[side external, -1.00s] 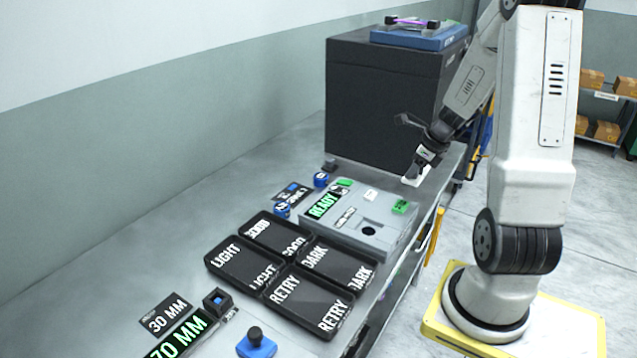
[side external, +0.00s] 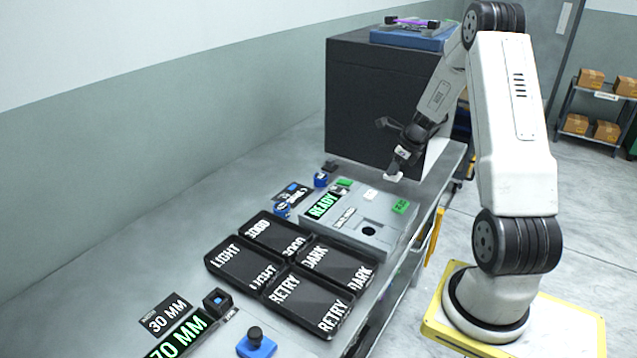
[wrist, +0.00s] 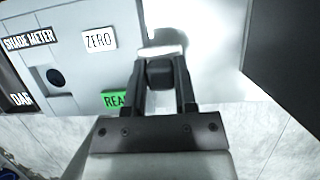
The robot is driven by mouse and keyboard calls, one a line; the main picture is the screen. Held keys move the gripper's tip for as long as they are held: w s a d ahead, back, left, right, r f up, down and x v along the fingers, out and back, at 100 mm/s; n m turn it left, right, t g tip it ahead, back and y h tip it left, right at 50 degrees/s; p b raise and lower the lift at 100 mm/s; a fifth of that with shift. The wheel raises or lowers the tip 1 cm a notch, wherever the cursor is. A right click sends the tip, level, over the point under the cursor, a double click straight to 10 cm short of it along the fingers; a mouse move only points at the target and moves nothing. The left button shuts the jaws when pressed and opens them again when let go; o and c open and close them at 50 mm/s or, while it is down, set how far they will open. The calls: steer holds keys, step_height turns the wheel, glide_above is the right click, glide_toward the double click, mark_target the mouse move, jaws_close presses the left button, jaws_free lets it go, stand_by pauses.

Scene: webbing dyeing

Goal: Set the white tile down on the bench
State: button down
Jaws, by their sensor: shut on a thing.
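My gripper (side external: 395,170) is shut on the white tile (side external: 393,177), which shows as a small pale piece under the fingertips. In the wrist view, the tile (wrist: 160,51) sits at the tips of the gripper (wrist: 161,72), with a dark block between the fingers. The gripper is low over the grey bench (side external: 130,255), between the shade meter (side external: 340,237) and the large black cabinet (side external: 360,110). I cannot tell whether the tile touches the bench.
The meter has a white ZERO button (wrist: 99,40) and a green READ button (wrist: 115,99) close to my fingers. The cabinet (wrist: 285,45) stands to the right in the wrist view. Labelled black trays (side external: 236,268) lie nearer the side camera. Clear bench (wrist: 215,60) lies between meter and cabinet.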

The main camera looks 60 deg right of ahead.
steer(key=shift+w+d+f, duration=0.4)
steer(key=shift+w+f, duration=0.05)
steer(key=shift+f, duration=0.25)
steer(key=shift+w+d+f, duration=0.4)
steer(key=shift+f, duration=0.3)
steer(key=shift+w+d+f, duration=0.4)
steer(key=shift+w+f, duration=0.05)
steer(key=shift+f, duration=0.25)
steer(key=shift+w+d+f, duration=0.1)
steer(key=shift+f, duration=0.1)
steer(key=shift+w+f, duration=0.1)
steer(key=shift+f, duration=1.5)
steer(key=shift+f, duration=0.1)
steer(key=shift+c, duration=2.1)
jaws_free()
steer(key=shift+v, duration=6.1)
